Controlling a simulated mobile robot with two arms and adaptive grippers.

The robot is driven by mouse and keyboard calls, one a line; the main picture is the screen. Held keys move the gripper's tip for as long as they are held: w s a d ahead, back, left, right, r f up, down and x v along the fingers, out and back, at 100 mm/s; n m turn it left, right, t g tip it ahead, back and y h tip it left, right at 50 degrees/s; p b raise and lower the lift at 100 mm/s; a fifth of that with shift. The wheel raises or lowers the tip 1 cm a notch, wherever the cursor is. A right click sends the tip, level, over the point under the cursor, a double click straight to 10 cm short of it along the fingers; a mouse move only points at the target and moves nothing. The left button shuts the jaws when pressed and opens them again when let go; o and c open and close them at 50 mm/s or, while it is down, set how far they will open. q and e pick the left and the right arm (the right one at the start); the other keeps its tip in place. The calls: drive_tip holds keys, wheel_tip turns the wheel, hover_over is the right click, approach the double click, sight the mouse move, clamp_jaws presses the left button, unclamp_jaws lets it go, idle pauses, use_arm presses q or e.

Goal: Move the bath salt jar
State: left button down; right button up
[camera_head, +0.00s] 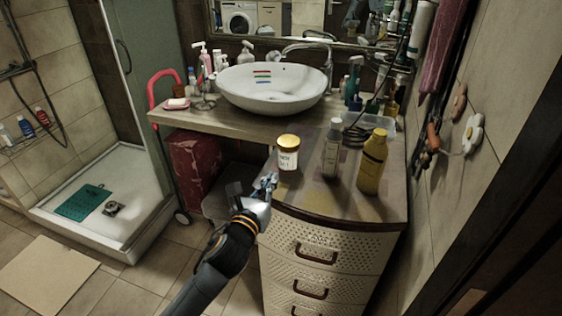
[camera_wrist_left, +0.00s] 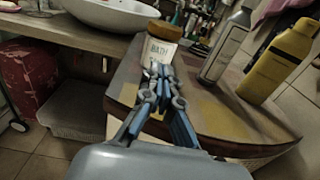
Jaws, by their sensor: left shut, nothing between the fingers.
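The bath salt jar (camera_head: 288,157) is white with a yellow-brown lid and a printed label. It stands upright near the front left edge of the cabinet top (camera_head: 320,197). My left gripper (camera_head: 268,182) is just in front of the jar and to its left, at the cabinet's edge, with its fingers shut and empty. In the left wrist view the jar (camera_wrist_left: 153,46) shows beyond the fingertips (camera_wrist_left: 160,72), which cover its lower part. I cannot tell whether the fingertips touch it. My right gripper is not in view.
A grey bottle (camera_head: 332,150) and a yellow bottle (camera_head: 372,163) stand right of the jar. Behind are a white basin (camera_head: 273,87) and a plastic tray (camera_head: 372,120) beside several bottles. Bare cabinet top lies in front of the bottles.

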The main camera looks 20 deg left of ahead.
sight(285, 157)
use_arm(q)
drive_tip(key=w, duration=0.5)
drive_tip(key=w+p, duration=0.1)
drive_tip(key=w, duration=0.2)
drive_tip(key=shift+d, duration=0.4)
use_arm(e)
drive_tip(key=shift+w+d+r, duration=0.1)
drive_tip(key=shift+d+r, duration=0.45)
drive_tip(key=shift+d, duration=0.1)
